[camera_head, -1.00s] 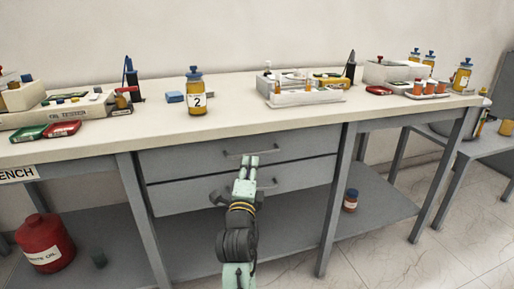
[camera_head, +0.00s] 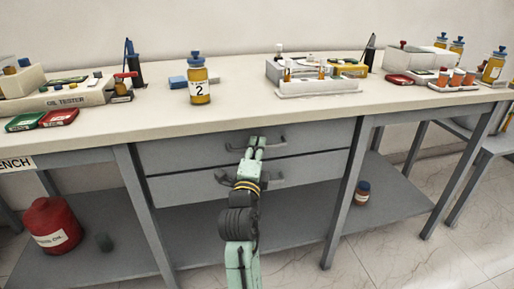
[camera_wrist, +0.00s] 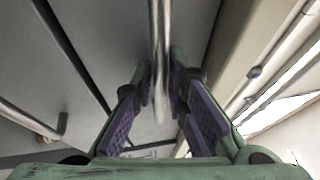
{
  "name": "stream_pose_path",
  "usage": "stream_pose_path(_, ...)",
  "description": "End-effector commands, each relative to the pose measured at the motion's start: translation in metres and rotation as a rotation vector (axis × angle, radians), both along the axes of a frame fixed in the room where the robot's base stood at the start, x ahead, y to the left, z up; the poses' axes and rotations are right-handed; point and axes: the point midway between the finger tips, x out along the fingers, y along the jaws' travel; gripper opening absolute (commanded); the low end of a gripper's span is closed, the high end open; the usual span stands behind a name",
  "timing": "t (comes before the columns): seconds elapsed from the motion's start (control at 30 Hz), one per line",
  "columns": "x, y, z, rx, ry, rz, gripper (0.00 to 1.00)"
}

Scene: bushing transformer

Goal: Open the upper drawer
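The upper drawer (camera_head: 190,153) is a grey front under the white bench top, and it looks closed. Its metal bar handle (camera_head: 270,141) is partly hidden by my gripper (camera_head: 257,142), which reaches up to it from below. In the wrist view the handle bar (camera_wrist: 159,50) runs down the middle, between the two purple-padded fingers of my gripper (camera_wrist: 162,85). The fingers stand apart on either side of the bar, with narrow gaps showing. Whether either pad touches it is hard to tell.
The lower drawer (camera_head: 185,187) sits just below, with its own handle (camera_head: 270,181) close to my gripper; my arm crosses in front. Yellow bottle 2 (camera_head: 199,88) and a white tray (camera_head: 318,88) stand on the bench top. Bench legs (camera_head: 340,195) flank the drawers.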

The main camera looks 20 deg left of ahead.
Motion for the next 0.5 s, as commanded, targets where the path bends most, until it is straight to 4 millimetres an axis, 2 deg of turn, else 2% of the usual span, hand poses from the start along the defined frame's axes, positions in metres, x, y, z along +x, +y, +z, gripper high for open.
stream_pose_path(0.17,0.0001,-0.0002,0.0,0.0,0.0,0.0,0.0)
stream_pose_path(0.5,0.0004,-0.0003,0.0001,0.0,0.0,-0.001,0.0)
